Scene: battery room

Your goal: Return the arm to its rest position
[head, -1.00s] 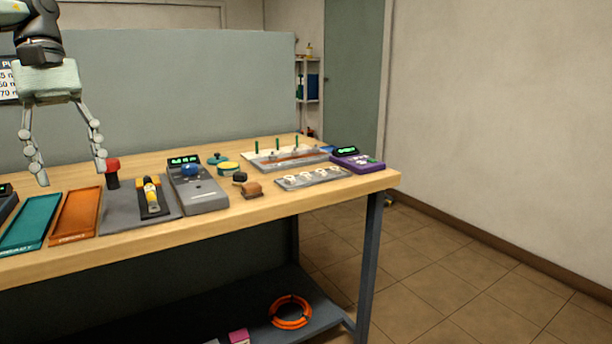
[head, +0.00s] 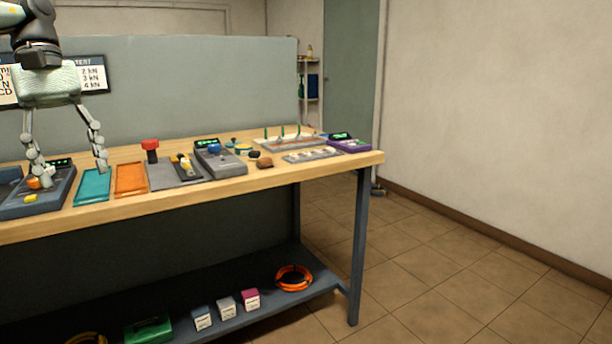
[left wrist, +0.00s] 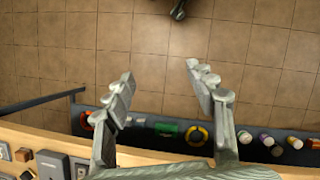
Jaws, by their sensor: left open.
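My left gripper (head: 70,178) hangs at the upper left of the head view with its fingers pointing down. It is open and nothing is between its fingers. In the head view it overlaps the left end of the workbench (head: 230,187). In the left wrist view the gripper (left wrist: 160,75) shows its two fingers spread apart over the tiled floor, just out past the bench edge. My right gripper is not in either view.
The bench carries a teal tray (head: 92,188), an orange tray (head: 130,180), a grey device (head: 222,163) and a purple device (head: 349,146). A lower shelf (head: 240,311) holds small boxes and an orange coil (head: 293,278). The floor (head: 440,255) to the right is clear.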

